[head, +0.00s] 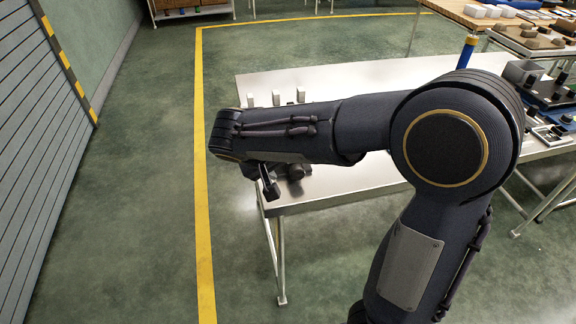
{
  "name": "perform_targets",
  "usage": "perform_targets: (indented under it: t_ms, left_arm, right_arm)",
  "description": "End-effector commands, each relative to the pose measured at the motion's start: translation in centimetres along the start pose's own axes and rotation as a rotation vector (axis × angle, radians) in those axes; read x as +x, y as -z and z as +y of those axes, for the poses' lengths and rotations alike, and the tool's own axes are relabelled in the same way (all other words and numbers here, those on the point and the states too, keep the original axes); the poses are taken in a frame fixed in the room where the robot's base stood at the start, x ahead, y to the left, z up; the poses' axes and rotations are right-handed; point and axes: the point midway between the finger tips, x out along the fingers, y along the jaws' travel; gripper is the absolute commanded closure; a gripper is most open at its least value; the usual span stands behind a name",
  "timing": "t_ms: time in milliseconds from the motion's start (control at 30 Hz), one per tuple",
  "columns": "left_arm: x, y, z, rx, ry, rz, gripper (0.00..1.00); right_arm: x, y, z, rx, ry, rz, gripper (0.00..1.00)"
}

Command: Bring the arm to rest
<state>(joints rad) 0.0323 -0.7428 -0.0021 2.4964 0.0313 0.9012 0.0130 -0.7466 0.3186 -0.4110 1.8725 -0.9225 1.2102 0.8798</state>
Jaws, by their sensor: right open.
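My right arm comes in from the lower right, bends at a large round elbow joint, and reaches left across the steel table (365,90). My right gripper (283,187) hangs below the wrist, at the table's left front corner. One dark finger shows clearly and a second dark part sits to its right, with a gap between them. The gripper is open and I see nothing held in it. The forearm hides part of the table top. My left arm and gripper are not in view.
Small white blocks (301,96) stand on the table behind my forearm. Dark fixtures (550,92) sit at the table's right end. A wooden-topped table (470,14) with items stands at the back right. A shuttered wall (40,150) is at left. The green floor left of the table is clear.

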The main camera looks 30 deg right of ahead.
Motion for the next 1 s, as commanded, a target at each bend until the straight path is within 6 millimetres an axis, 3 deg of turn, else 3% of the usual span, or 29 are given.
perform_targets:
  t_ms: [467,567,767,1000]
  left_arm:
    - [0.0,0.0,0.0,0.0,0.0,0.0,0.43]
    - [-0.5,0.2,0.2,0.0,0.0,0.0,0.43]
    - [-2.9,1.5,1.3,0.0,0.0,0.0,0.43]
    - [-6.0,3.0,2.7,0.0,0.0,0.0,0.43]
  right_arm:
    - [-0.1,0.0,0.1,0.001,0.003,-0.002,0.43]
    - [-0.2,-0.9,0.9,0.007,0.046,-0.033,0.43]
    - [-2.2,-6.7,4.3,0.037,0.349,-0.163,0.43]
    - [-8.6,-13.8,6.5,0.123,0.746,-0.108,0.43]
